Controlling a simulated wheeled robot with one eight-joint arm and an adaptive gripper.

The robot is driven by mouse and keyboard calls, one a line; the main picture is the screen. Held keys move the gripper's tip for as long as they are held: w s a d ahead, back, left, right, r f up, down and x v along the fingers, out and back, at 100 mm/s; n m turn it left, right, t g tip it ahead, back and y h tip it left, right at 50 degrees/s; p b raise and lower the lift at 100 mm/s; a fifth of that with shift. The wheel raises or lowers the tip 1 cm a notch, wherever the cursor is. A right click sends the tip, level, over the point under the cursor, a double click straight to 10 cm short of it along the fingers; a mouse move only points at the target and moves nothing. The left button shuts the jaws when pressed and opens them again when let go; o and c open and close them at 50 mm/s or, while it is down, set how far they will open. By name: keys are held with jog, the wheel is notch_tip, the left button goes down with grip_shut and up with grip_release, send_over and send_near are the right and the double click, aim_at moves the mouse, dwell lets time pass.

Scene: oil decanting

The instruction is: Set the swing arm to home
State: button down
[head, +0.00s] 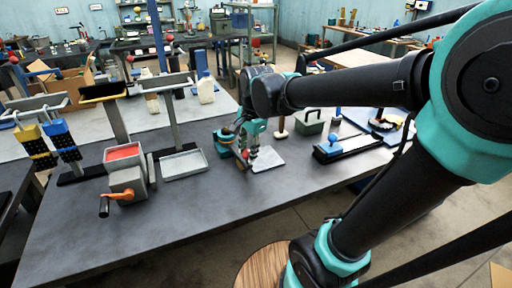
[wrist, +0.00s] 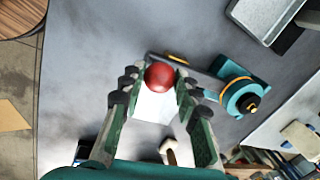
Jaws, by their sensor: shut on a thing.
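The swing arm is a dark bar (wrist: 200,76) that runs from a teal round pivot base (wrist: 240,95) to a red ball knob (wrist: 159,76) in the wrist view. An orange band shows on the bar near the knob. In the head view the teal base (head: 223,143) stands on the grey table, left of my gripper (head: 247,152). In the wrist view my gripper (wrist: 160,84) has its two fingers on either side of the red knob, shut on it. The bar is mostly hidden by my gripper in the head view.
A white plate (head: 268,160) lies beside my gripper. A grey tray (head: 184,164) and a red-topped box with an orange crank (head: 126,180) stand to the left. A black holder with a blue knob (head: 338,150) stands to the right. The table's front is clear.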

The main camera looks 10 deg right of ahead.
jog(key=shift+s+a+m, duration=0.3)
jog(key=shift+a+m, duration=0.3)
jog(key=shift+a, duration=0.2)
jog(key=c, duration=1.1)
grip_release()
jog(key=r, duration=0.4)
jog(key=s+r, duration=0.1)
jog(key=r, duration=0.3)
jog(key=s+d+r, duration=0.1)
jog(key=r, duration=0.2)
jog(key=shift+r, duration=0.4)
jog(key=shift+s, duration=0.1)
